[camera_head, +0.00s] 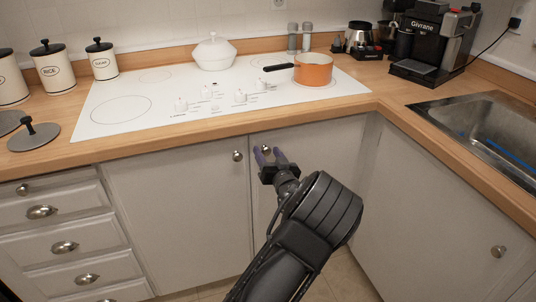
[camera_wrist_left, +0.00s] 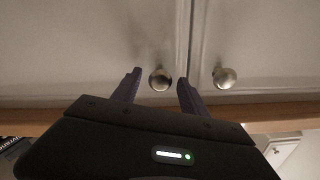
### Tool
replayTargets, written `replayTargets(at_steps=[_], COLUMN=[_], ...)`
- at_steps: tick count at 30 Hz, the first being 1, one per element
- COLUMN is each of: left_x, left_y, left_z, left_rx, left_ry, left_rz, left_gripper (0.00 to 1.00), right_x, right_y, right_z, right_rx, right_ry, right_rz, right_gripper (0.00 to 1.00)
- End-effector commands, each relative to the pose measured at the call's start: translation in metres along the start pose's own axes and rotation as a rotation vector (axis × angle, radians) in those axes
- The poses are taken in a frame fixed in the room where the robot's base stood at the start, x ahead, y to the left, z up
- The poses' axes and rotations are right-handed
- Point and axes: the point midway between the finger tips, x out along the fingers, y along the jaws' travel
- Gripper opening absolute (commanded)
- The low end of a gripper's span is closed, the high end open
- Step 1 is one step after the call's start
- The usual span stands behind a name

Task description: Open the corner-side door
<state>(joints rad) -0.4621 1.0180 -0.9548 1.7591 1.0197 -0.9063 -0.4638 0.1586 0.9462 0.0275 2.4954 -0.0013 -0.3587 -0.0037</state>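The white corner-side cabinet door (camera_head: 325,155) is under the cooktop, beside the corner, and looks shut. Its round metal knob (camera_head: 266,150) is near its upper left edge. My left gripper (camera_head: 268,153) is at this knob with its fingers open. In the left wrist view, the knob (camera_wrist_left: 160,79) shows between the two fingertips (camera_wrist_left: 159,82), with a gap on each side. That view appears upside down, with the counter edge low in the picture. My right gripper is not in view.
The neighbouring door (camera_head: 180,210) has its own knob (camera_head: 238,156) close by, also seen in the wrist view (camera_wrist_left: 224,78). Drawers (camera_head: 60,235) are at left. Another cabinet door (camera_head: 430,215) stands at right, past the corner. The wooden counter edge (camera_head: 215,135) overhangs above.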

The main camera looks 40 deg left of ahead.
Motion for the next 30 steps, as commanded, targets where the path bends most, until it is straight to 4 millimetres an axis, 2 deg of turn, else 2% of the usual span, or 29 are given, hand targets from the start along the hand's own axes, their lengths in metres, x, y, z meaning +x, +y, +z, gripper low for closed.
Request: replayTargets(at_steps=[2,18,30], left_x=[-0.0002,-0.0004,-0.0004], left_y=[0.0001,0.0002,0.0003], left_z=[0.0,0.0,0.0001], left_rx=[0.0,0.0,0.0], left_ry=[0.0,0.0,0.0], left_rz=[0.0,0.0,0.001], left_gripper=[0.44,0.0,0.0], right_x=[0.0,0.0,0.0], right_y=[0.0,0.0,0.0], right_z=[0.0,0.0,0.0], right_rx=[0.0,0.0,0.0], right_ry=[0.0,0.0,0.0], right_rz=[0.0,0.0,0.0], right_gripper=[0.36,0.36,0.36])
